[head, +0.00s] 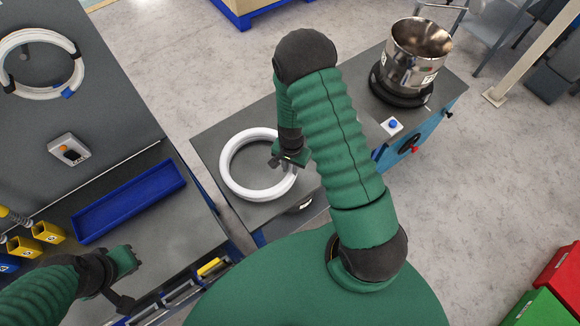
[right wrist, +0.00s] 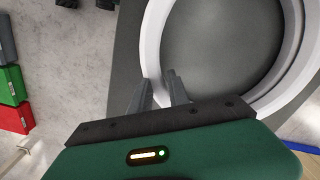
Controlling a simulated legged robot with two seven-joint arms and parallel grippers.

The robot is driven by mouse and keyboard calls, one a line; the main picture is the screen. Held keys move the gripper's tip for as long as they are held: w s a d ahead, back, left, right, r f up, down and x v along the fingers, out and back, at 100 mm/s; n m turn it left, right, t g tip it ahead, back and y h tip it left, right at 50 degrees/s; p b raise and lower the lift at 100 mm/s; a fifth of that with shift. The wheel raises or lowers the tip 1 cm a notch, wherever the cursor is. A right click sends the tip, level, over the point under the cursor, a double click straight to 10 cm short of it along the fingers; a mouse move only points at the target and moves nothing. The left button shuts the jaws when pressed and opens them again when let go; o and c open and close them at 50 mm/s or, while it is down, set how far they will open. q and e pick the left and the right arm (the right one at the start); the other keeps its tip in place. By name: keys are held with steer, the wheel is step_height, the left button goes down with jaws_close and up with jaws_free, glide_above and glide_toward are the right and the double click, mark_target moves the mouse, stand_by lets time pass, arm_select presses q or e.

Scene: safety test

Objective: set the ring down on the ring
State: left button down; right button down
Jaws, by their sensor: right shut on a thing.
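A white ring (head: 224,168) is over the grey top of the middle bench, and its rim looks doubled, as if two rings lie nearly one over the other; I cannot tell the gap between them. My right gripper (head: 277,162) is shut on the right side of the ring's rim. In the right wrist view the fingers (right wrist: 162,88) close on the near left part of the white rim (right wrist: 152,42), and a second white edge (right wrist: 308,78) shows at the right. My left gripper (head: 126,282) is low at the left, apart from the ring; its fingers are unclear.
Another white ring (head: 18,43) with dark clips lies on the left table, with a button box (head: 69,149) and a blue tray (head: 128,202). A metal bowl (head: 418,55) stands at the bench's far right. A blue button (head: 392,124) is nearby.

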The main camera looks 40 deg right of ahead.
steer(key=shift+d, duration=0.2)
steer(key=c, duration=1.2)
jaws_free()
steer(key=shift+o, duration=0.2)
steer(key=shift+a, duration=0.15)
step_height(320, 180, up, 24)
steer(key=p, duration=0.8)
steer(key=shift+f, duration=0.15)
